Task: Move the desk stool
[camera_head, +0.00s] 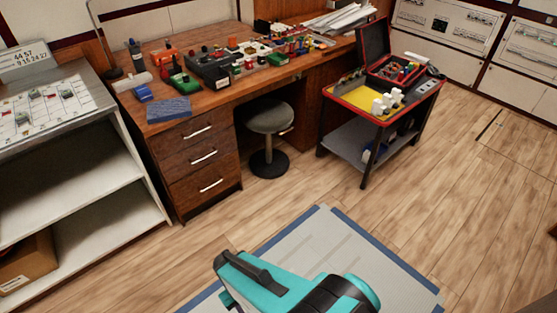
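The desk stool (269,119) has a round grey seat on a thin post and a dark round base. It stands upright on the wood floor, partly under the wooden desk (204,165), between the drawers and the tool cart. The top rear of its seat is near the desk's underside. A teal and black part of my arm shows at the bottom middle, in front of and well apart from the stool. My gripper's fingers do not show.
A tool cart (351,142) with a yellow and red top stands right of the stool. A white shelf unit (83,186) is at left. A grey mat with blue edges (322,234) lies in front. The floor between mat and stool is clear.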

